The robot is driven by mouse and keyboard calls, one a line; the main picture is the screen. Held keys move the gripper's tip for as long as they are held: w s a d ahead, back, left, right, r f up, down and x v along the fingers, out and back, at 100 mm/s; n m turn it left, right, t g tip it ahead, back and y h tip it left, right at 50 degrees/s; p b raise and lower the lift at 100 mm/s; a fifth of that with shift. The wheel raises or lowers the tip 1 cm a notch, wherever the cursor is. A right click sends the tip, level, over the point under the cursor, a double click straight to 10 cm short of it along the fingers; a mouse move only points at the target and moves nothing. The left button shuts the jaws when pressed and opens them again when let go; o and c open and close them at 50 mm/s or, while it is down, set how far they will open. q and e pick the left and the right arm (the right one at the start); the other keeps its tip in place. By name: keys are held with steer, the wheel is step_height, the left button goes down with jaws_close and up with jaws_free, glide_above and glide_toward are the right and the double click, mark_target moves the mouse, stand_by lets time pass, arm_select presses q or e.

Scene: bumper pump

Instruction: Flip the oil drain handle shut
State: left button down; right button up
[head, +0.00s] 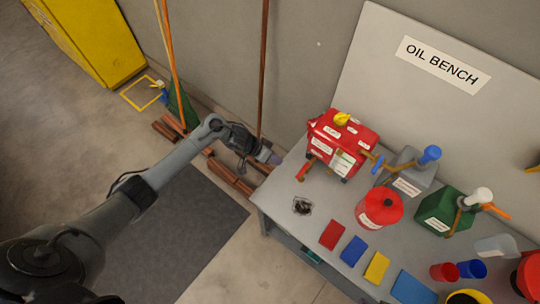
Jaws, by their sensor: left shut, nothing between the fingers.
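A red tank (345,138) with white labels and a yellow cap (341,118) stands at the back left of the bench. I cannot tell which of these is the oil drain handle, as the labels are too small to read. My left gripper (272,158) is shut and empty, to the left of the tank at the bench's left edge, apart from the lever. My right gripper is not in view.
The bench (284,200) also holds a grey can (408,172), a red can (379,208), a green can (441,210), coloured cloth-like squares (354,250) and cups (471,269). Poles and brick-coloured pieces (228,178) are by the wall.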

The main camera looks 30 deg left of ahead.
mark_target(303, 171)
arm_select(q)
steer(key=w+d+f, duration=0.1)
steer(key=d+f, duration=0.1)
steer(key=d, duration=0.4)
steer(key=shift+d+f+p, duration=0.2)
steer(key=shift+f+p, duration=0.15)
steer(key=shift+p, duration=0.1)
steer(key=shift+w, duration=0.1)
